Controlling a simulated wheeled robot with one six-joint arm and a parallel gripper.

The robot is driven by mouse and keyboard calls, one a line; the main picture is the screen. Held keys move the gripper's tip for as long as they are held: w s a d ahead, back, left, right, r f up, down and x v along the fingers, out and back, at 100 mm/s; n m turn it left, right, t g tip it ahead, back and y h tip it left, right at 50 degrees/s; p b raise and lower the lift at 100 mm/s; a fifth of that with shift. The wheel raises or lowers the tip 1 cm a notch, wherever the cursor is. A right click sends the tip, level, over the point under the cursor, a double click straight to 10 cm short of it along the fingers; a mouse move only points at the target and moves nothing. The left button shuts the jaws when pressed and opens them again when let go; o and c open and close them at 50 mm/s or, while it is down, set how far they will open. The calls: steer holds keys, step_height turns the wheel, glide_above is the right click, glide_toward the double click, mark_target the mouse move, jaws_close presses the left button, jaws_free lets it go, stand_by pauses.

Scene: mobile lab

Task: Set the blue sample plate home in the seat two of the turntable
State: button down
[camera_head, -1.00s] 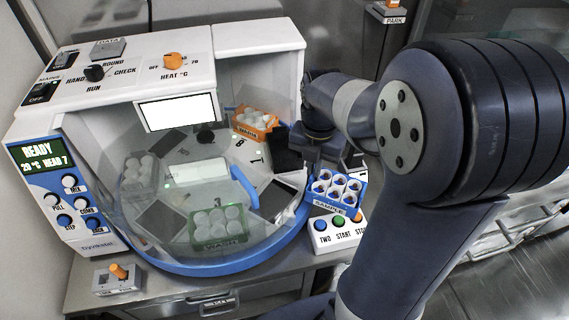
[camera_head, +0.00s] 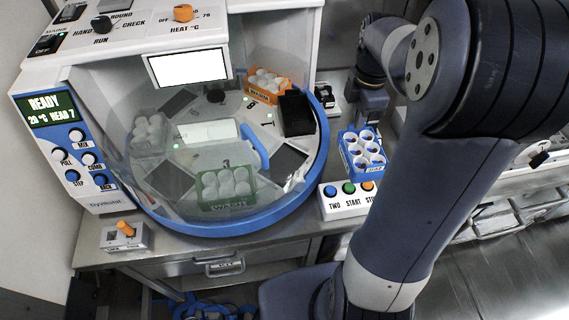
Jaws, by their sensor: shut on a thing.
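The blue sample plate (camera_head: 349,158) holds several white-rimmed tubes and hangs at the right of the turntable, behind the button box. My gripper (camera_head: 367,122) is shut on its far side; the fingertips are partly hidden. The turntable (camera_head: 210,150) has a blue outer rim (camera_head: 305,190) and a clear cover (camera_head: 130,130) over its left and front. The numbers 3, 1 and 8 are readable. A dark empty seat (camera_head: 289,163) lies between 1 and 3, on the side towards the plate; I cannot read its number. The plate is outside the rim, apart from it.
A green plate (camera_head: 224,203), an orange plate (camera_head: 284,97) and a pale plate (camera_head: 150,146) sit on the turntable. A dark block (camera_head: 297,114) stands near 1. The button box (camera_head: 338,208) is in front of my plate. A blue handle (camera_head: 257,152) crosses the turntable.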

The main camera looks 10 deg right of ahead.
steer(key=w+d+m+b, duration=0.1)
steer(key=w+d+m, duration=0.25)
steer(key=m, duration=0.55)
steer(key=a+f+p, duration=0.1)
steer(key=a, duration=0.4)
steer(key=a+f+p, duration=0.1)
steer(key=a, duration=0.5)
steer(key=a+f+p, duration=0.1)
steer(key=a, duration=0.5)
steer(key=shift+s+a+f, duration=0.1)
steer(key=shift+s, duration=0.1)
steer(key=shift+f, duration=0.4)
steer(key=shift+f, duration=0.1)
steer(key=c, duration=2.1)
jaws_free()
steer(key=shift+f, duration=0.1)
steer(key=o, duration=0.5)
